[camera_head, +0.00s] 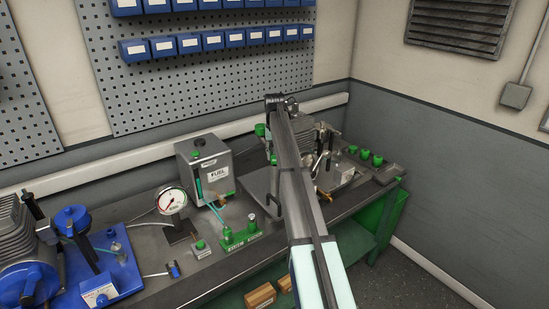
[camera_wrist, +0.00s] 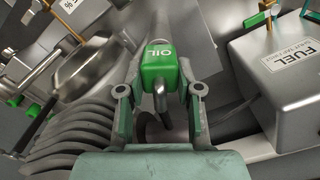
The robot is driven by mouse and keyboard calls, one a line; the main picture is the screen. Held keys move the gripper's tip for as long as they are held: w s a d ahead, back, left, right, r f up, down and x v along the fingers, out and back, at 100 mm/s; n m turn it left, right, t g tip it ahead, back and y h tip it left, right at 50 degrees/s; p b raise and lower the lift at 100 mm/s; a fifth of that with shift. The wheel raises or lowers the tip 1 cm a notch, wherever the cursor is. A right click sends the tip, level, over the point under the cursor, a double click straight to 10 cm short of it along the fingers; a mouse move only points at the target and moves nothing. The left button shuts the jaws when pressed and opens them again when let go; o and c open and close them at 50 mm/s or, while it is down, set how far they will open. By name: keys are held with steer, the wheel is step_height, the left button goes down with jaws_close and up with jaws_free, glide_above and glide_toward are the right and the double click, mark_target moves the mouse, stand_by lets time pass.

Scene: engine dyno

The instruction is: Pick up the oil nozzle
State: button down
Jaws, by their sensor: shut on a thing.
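The oil nozzle (camera_wrist: 160,66) has a green block marked OIL and a dark grey curved spout. In the wrist view it sits upper middle, between the two fingers of my gripper (camera_wrist: 160,90). The fingers are closed in on it from both sides, and the spout points toward the palm. In the head view my arm crosses the middle of the bench, and its links hide most of the gripper and the nozzle there.
A grey fuel can (camera_head: 205,172) stands left of my arm and shows at the right of the wrist view (camera_wrist: 282,85). A finned grey engine (camera_wrist: 75,140) is close on the gripper's left. A pressure gauge (camera_head: 172,200) and green bottle rack (camera_head: 240,240) stand on the bench.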

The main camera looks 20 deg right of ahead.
step_height(320, 180, up, 19)
steer(key=b, duration=0.5)
